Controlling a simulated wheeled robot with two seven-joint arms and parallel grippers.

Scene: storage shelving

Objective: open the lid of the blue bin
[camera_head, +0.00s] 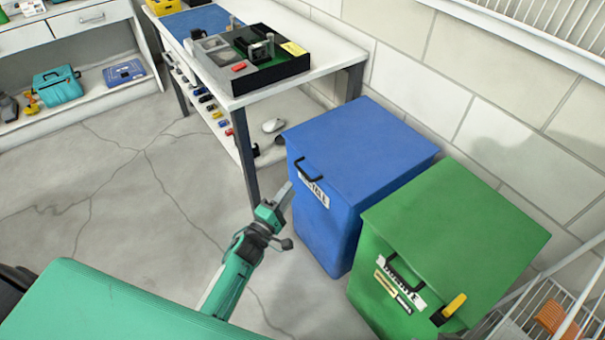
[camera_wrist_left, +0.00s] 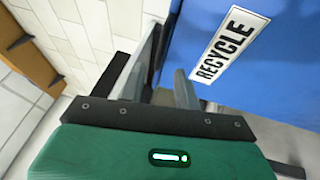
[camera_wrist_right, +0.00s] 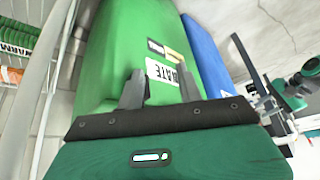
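The blue bin (camera_head: 325,225) stands on the floor right of centre in the head view, its flat blue lid (camera_head: 360,145) shut. A black handle (camera_head: 308,170) is at the lid's front edge, above a white label. My left gripper (camera_head: 285,196) is beside the bin's front left, below the handle. In the left wrist view the fingers of my left gripper (camera_wrist_left: 167,75) are apart and empty, near the blue wall and its RECYCLE label (camera_wrist_left: 229,43). My right gripper (camera_wrist_right: 162,85) shows only in its wrist view, fingers apart and empty, with the green bin beyond. Contact is unclear.
A green bin (camera_head: 390,290) with a shut lid stands close against the blue bin's right. A workbench (camera_head: 230,95) with a tray is behind to the left, and a block wall (camera_head: 410,75) runs behind. A wire rack (camera_head: 545,310) is at lower right. Floor at left is clear.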

